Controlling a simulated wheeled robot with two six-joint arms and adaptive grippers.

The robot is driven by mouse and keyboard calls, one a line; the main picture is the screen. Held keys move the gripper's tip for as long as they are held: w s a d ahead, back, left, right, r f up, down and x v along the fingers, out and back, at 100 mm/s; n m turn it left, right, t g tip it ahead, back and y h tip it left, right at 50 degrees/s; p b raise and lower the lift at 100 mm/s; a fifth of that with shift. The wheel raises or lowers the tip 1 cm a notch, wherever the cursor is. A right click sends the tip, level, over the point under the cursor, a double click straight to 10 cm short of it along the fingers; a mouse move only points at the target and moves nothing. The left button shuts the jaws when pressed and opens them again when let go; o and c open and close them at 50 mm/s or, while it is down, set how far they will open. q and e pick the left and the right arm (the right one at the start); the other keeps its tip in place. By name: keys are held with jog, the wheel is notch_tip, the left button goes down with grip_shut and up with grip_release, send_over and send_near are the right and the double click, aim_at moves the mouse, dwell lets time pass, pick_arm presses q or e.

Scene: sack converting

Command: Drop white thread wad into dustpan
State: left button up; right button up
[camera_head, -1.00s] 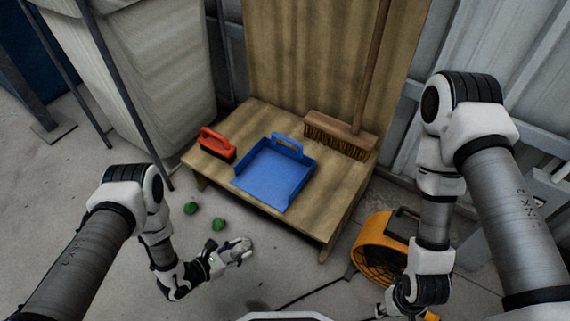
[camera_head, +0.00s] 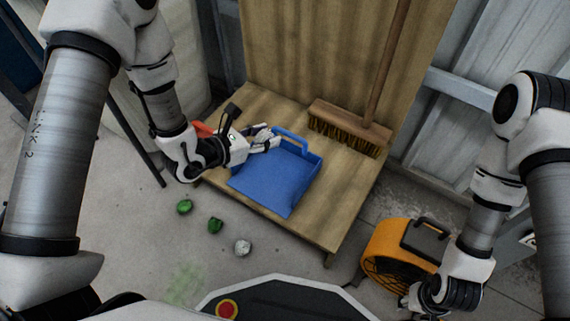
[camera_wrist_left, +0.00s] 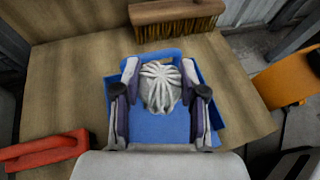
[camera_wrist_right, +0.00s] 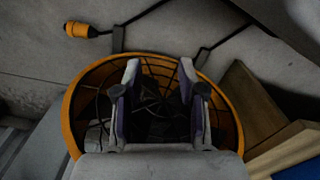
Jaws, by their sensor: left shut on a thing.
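A white thread wad (camera_wrist_left: 161,87) sits between the fingers of my left gripper (camera_wrist_left: 160,80), which is shut on it. In the head view my left gripper (camera_head: 270,140) holds the wad (camera_head: 262,132) over the back left part of the blue dustpan (camera_head: 272,183). The dustpan lies on the wooden platform (camera_head: 322,222), and its blue floor shows below the wad in the left wrist view (camera_wrist_left: 160,128). The gap between wad and dustpan is hard to judge. My right gripper (camera_wrist_right: 158,80) is open and empty in front of the orange fan.
A whitish wad (camera_head: 242,247) and two green wads (camera_head: 215,225) (camera_head: 184,207) lie on the concrete floor. A broom (camera_head: 348,122) stands behind the dustpan. A red-handled brush (camera_head: 202,128) is partly hidden by my left arm. The orange fan (camera_head: 388,247) stands right of the platform.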

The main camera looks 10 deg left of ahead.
pick_arm(q)
notch_tip(320, 180, down, 5)
jog(key=b, duration=0.3)
jog(key=shift+r, duration=0.15)
jog(key=o, duration=0.8)
jog(key=shift+a, duration=0.1)
jog(key=v, duration=0.7)
jog(key=shift+s+a+r, duration=0.1)
jog(key=shift+s, duration=0.05)
